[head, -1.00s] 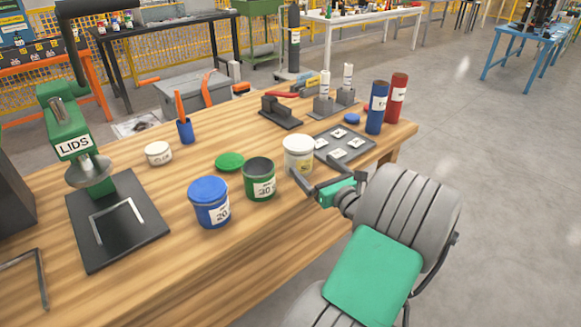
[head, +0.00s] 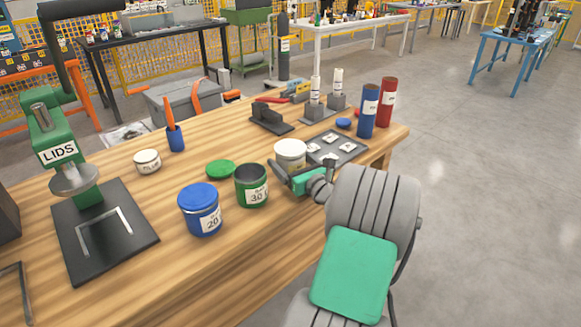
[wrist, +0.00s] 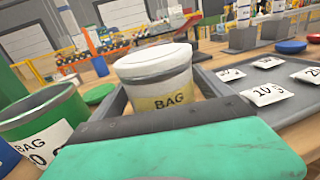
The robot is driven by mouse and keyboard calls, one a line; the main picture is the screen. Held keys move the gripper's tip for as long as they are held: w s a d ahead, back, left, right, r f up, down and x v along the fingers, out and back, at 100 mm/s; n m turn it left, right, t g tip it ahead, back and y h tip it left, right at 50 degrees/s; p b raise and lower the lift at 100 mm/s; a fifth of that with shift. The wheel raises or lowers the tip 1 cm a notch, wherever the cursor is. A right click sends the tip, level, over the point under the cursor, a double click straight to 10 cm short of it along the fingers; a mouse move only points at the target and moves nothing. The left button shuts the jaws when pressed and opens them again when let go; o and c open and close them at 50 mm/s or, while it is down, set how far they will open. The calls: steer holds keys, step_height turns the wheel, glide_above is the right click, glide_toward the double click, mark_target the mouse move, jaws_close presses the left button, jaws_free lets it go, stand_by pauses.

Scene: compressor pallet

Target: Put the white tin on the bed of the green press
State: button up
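The white tin (head: 290,152), with a pale lid, stands upright on the wooden bench beside the open green tin. In the wrist view the white tin (wrist: 158,82) shows a yellow band reading BAG. My gripper (head: 290,168) is low at the tin's near side. In the wrist view its two dark fingers reach along both sides of the tin, apparently open around it; firm contact cannot be made out. The green press (head: 60,145), labelled LIDS, stands at the left. Its black bed (head: 75,252) carries a pale angled bracket and is otherwise empty.
A blue tin (head: 201,212) and open green tin (head: 251,186) stand between the white tin and press. A green lid (head: 221,169), small white tub (head: 147,161) and blue pen cup (head: 176,139) lie behind. A grey tray (head: 345,150) of packets is right of the white tin.

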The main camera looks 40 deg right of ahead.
steer(key=shift+r, duration=0.1)
steer(key=c, duration=1.3)
